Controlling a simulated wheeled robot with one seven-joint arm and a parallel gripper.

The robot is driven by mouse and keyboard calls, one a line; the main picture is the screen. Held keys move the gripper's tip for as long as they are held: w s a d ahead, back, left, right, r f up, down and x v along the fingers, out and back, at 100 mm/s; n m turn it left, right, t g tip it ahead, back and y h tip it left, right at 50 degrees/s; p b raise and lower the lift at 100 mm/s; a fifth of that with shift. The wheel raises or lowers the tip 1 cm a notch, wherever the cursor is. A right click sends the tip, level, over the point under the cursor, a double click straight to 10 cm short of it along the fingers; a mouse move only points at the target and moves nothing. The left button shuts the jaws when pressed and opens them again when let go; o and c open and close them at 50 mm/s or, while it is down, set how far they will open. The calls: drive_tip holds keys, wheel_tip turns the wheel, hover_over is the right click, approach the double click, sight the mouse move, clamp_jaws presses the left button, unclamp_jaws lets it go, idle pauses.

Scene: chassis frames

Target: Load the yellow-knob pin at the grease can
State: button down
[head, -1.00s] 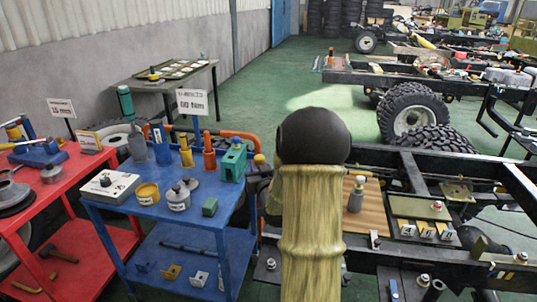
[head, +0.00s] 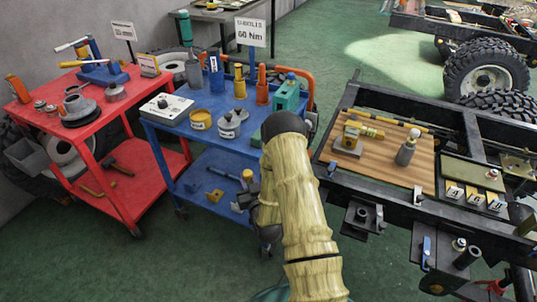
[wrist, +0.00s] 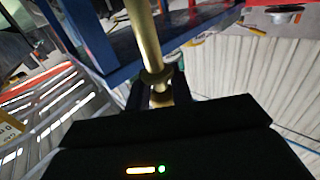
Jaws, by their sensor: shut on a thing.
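My gripper (wrist: 158,98) is shut on a brass-yellow pin (wrist: 145,35), a long shaft with a collar near the jaws. Its far end runs out of the top of the wrist view, and I cannot make out a knob. In the head view my gripper (head: 248,198) is low beside the blue cart's right end, partly hidden by my arm; the pin cannot be told apart there. The label is too small to read.
The blue cart (head: 170,131) carries a white box (head: 167,106), grey tins (head: 228,124) and upright tools. A red cart (head: 75,130) stands left. Right is the black chassis frame (head: 340,195) with a wooden board (head: 385,172) bearing parts. Green floor in front is clear.

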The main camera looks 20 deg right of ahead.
drive_tip(key=a+f+n+y, duration=0.1)
drive_tip(key=a+f, duration=0.6)
drive_tip(key=f, duration=0.1)
drive_tip(key=shift+y, duration=0.3)
